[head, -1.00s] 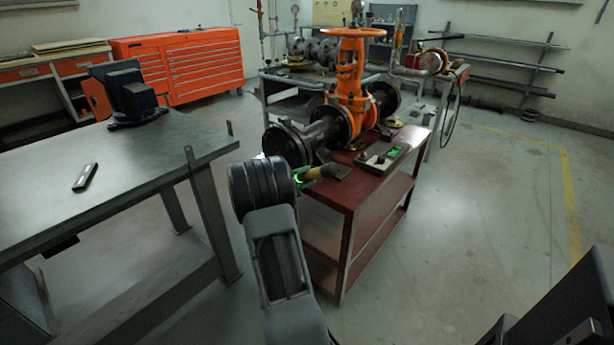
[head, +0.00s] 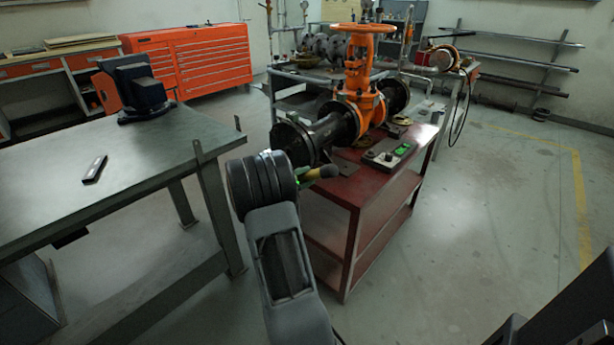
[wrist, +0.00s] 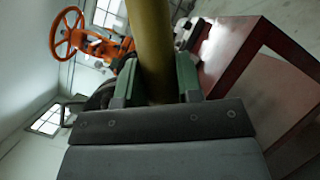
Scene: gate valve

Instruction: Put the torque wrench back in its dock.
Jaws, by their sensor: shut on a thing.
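My gripper (wrist: 158,85) is shut on the torque wrench, whose thick yellow-olive shaft (wrist: 150,35) stands between the two green jaws in the wrist view. In the head view a short yellow piece of the wrench (head: 322,172) sticks out to the right of my wrist, above the near left corner of the red cart. The rest of the wrench is hidden by my arm or out of frame. A grey block with green lit parts (head: 388,154) lies on the cart top, right of the wrench and apart from it. I cannot tell for sure that it is the dock.
The orange gate valve (head: 361,80) with black flanged pipe stands on the red cart (head: 345,196), close behind the wrench. A steel workbench (head: 130,165) with a small black-and-grey bar (head: 95,169) is at left. The floor to the right is clear.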

